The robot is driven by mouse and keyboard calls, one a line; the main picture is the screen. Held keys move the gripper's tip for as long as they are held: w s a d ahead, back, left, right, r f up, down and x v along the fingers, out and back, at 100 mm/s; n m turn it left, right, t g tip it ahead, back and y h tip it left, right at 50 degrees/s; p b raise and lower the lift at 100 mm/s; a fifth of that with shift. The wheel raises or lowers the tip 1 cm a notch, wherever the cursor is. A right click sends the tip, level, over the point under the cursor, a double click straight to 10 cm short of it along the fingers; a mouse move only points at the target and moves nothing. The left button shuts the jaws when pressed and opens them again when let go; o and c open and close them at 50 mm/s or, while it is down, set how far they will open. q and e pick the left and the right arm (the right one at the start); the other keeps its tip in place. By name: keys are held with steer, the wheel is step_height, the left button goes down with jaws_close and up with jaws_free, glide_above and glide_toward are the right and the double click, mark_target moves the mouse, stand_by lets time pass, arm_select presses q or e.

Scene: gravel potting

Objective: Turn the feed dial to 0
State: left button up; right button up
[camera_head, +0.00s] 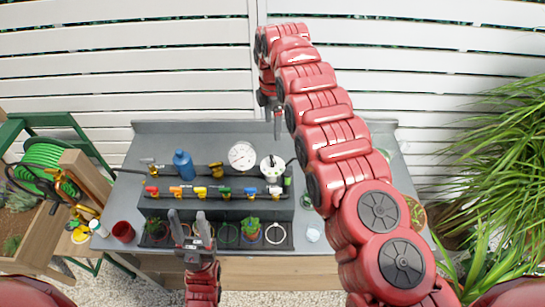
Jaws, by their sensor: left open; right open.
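A round white dial with a dark centre (272,163) stands at the back right of the pipework on the grey bench; I take it to be the feed dial. Its markings are too small to read. A larger white gauge face (242,156) is just left of it. My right gripper (277,128) is open and empty, pointing down above and behind the dial, apart from it in the picture. My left gripper (188,220) is open and empty at the bench's front, before the row of pots.
A pipe manifold carries several coloured valves (220,192). A black tray of pots (285,238) lies before it. A blue bottle (183,163) stands behind, and a red cup (123,232) stands at left. The bench's right side (400,180) is partly covered by my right arm.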

steer(key=b, duration=0.9)
glide_above(273, 158)
step_height(273, 158, down, 10)
step_height(273, 158, down, 5)
steer(key=shift+r, duration=0.1)
steer(key=shift+b, duration=0.35)
jaws_close()
